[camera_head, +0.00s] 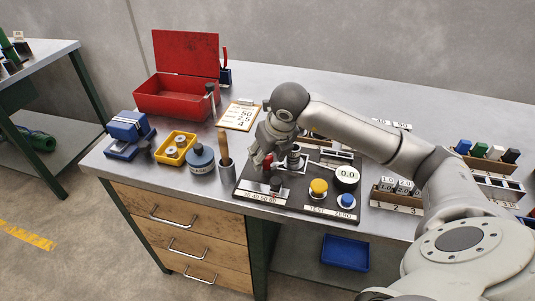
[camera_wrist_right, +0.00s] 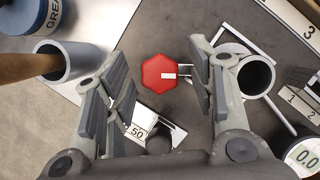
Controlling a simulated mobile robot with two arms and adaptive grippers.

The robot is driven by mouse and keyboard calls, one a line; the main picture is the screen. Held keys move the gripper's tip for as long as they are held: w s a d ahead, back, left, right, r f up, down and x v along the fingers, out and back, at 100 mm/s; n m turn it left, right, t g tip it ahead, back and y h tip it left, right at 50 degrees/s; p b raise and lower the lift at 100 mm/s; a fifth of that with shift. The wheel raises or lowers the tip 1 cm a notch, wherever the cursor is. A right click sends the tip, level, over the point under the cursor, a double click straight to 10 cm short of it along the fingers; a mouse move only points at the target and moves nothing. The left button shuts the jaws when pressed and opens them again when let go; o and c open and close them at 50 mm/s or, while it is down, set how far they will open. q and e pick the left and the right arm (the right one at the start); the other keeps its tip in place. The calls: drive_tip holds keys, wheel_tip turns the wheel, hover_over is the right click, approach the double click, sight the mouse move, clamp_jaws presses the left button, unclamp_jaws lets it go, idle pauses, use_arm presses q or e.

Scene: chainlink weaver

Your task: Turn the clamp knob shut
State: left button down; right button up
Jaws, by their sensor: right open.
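The clamp knob (camera_wrist_right: 159,73) is a red, many-sided knob with a white bar mark on its top. In the right wrist view it lies between the two spread fingers of my right gripper (camera_wrist_right: 158,98), with a gap on either side. The right fingers are open and hold nothing. In the head view the red knob (camera_head: 268,161) shows only partly, beside and below my right gripper (camera_head: 265,149), on the dark test fixture plate (camera_head: 232,188). My left gripper is not seen.
A metal tube (camera_wrist_right: 256,75) stands close to the right finger. A wooden handle in a grey holder (camera_head: 225,150) and a blue grease tin (camera_head: 201,160) stand left of the fixture. A yellow button (camera_head: 318,188) and a round gauge (camera_head: 346,175) sit on its right part.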

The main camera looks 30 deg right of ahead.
drive_tip(key=shift+r, duration=0.15)
drive_tip(key=v, duration=1.1)
drive_tip(key=shift+s+r, duration=0.15)
drive_tip(key=shift+r, duration=0.2)
drive_tip(key=shift+f, duration=0.1)
